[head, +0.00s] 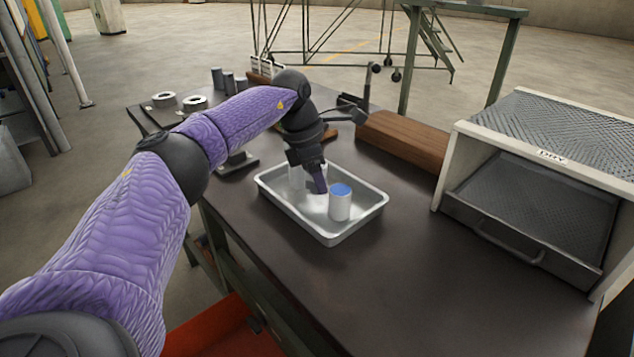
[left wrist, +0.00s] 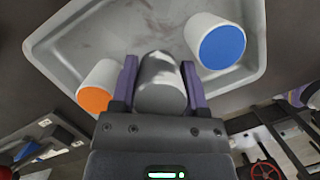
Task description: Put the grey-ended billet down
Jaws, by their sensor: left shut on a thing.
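My left gripper (head: 318,182) is over the metal tray (head: 268,196) in the head view. In the left wrist view, its purple fingers (left wrist: 160,84) are shut on the grey-ended billet (left wrist: 160,88), one finger on each side. I cannot tell whether this billet touches the tray floor. A white billet with a blue end (left wrist: 222,47) stands in the tray beside it; it also shows upright in the head view (head: 340,205). A white billet with an orange end (left wrist: 96,98) is on the other side of the gripper. My right gripper is not in view.
A mesh-topped box marked DRY (head: 550,150) with a drawer (head: 530,215) stands at the right. A brown wooden block (head: 402,140) lies behind the tray. Rings (head: 195,102) and dark cylinders (head: 229,84) stand at the far left. The dark bench in front is clear.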

